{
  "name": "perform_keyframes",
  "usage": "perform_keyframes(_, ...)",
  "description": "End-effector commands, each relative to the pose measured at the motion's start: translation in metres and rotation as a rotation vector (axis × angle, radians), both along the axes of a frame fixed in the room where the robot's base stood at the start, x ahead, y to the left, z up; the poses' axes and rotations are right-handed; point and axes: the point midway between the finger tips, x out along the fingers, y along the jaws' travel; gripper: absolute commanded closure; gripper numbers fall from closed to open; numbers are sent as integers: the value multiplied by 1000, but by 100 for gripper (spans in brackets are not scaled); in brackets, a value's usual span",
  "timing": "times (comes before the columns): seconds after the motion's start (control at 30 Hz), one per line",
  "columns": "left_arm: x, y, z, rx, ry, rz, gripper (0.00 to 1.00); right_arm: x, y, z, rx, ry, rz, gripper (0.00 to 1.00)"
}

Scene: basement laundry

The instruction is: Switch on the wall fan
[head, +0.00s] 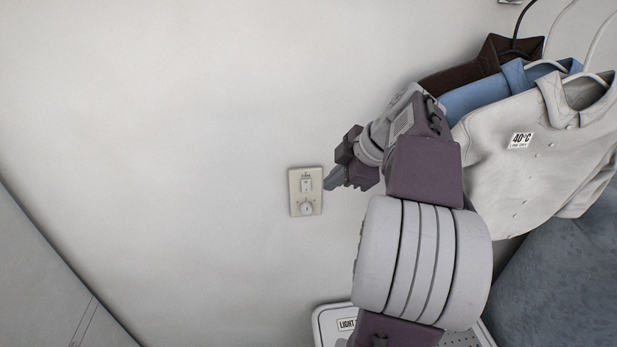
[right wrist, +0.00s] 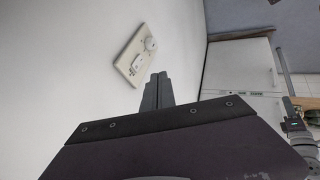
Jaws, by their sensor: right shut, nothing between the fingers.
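No fan shows.
Shirts in white (head: 535,140), blue (head: 490,95) and brown (head: 470,70) hang close to the right of my right arm. A white basket (head: 327,322) labelled "LIGHT" stands below. The wall left of the plate is clear.

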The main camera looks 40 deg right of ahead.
Motion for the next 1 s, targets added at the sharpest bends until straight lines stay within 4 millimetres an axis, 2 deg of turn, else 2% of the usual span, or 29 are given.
perform_keyframes(0.33, 0, 0, 0, 0, 0, 0, 100, 0, -2, -2, 1, 2, -7, 100)
perform_keyframes(0.47, 0, 0, 2, 0, 0, 0, 100, 7, 0, -12, 4, 3, -5, 100)
perform_keyframes(0.87, 0, 0, 17, 0, 0, 0, 100, 55, 9, -81, 5, 6, -5, 100)
perform_keyframes(1.0, 0, 0, 34, 0, 0, 0, 100, 75, -2, -81, 3, 5, -7, 100)
